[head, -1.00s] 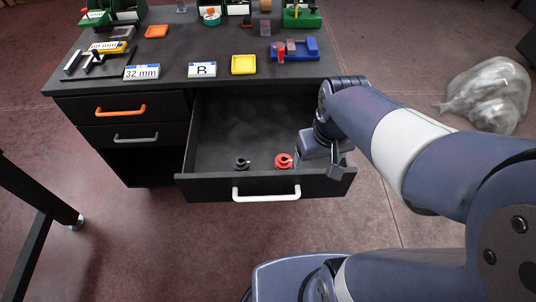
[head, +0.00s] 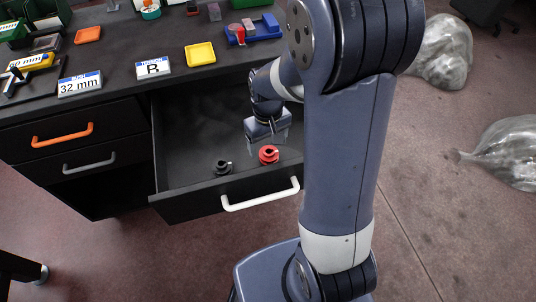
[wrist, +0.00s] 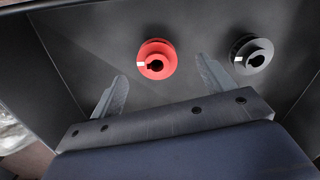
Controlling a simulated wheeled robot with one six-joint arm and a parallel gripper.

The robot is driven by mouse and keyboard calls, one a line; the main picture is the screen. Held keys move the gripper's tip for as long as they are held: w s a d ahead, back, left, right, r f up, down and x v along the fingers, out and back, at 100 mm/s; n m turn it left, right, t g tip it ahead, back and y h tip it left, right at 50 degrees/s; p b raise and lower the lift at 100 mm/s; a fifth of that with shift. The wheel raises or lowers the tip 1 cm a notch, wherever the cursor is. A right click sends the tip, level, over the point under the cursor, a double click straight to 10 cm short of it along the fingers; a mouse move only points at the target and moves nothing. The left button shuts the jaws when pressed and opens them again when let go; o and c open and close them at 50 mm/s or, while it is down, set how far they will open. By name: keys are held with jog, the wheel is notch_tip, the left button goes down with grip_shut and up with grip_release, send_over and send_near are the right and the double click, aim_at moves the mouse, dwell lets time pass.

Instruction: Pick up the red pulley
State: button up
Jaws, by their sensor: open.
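The red pulley (head: 268,154) lies flat in the open drawer (head: 185,213), near its front. It also shows in the wrist view (wrist: 157,60), its dark keyed bore facing up and a small white mark on its left. My gripper (head: 271,132) hangs over the drawer just behind the red pulley. In the wrist view my gripper (wrist: 163,88) has its two fingers apart with nothing between them; the red pulley lies beyond the fingertips, roughly in line with the gap. A black pulley (head: 223,167) lies beside the red one, apart from it, and shows in the wrist view (wrist: 251,55).
The drawer has a white handle (head: 260,195) and walls around the pulleys. The dark tabletop (head: 120,115) above holds labels, a yellow tray (head: 200,54) and a blue holder (head: 254,32). Two closed drawers are at left. Clear bags (head: 443,52) lie on the floor at right.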

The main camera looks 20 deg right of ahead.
aim_at(269, 151)
jog(key=f, duration=0.5)
jog(key=shift+w+d, duration=0.15)
jog(key=shift+d, duration=0.1)
jog(key=shift+c, duration=0.3)
jog(key=c, duration=1.1)
